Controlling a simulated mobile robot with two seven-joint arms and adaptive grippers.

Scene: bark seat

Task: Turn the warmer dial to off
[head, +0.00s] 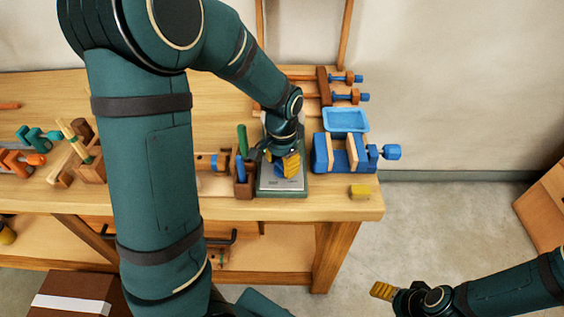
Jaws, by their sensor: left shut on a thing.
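The warmer (268,186) is a low green-edged unit with a pale metal top, near the front edge of the wooden bench. My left gripper (289,165) reaches down over its top from behind, with its yellow fingertips low at the panel. It is shut on what appears to be the warmer dial; a small blue part (281,174) shows beside the fingertips. The dial's marks and its setting are hidden or too small to read. My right gripper (382,291) is at the lower right, off the bench above the floor, away from the warmer; its finger gap cannot be made out.
A brown holder (243,187) with green and blue handles stands close left of the warmer. A blue-and-wood vise (341,153) and a blue tray (346,120) are to the right. Clamps and wooden tools are at left.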

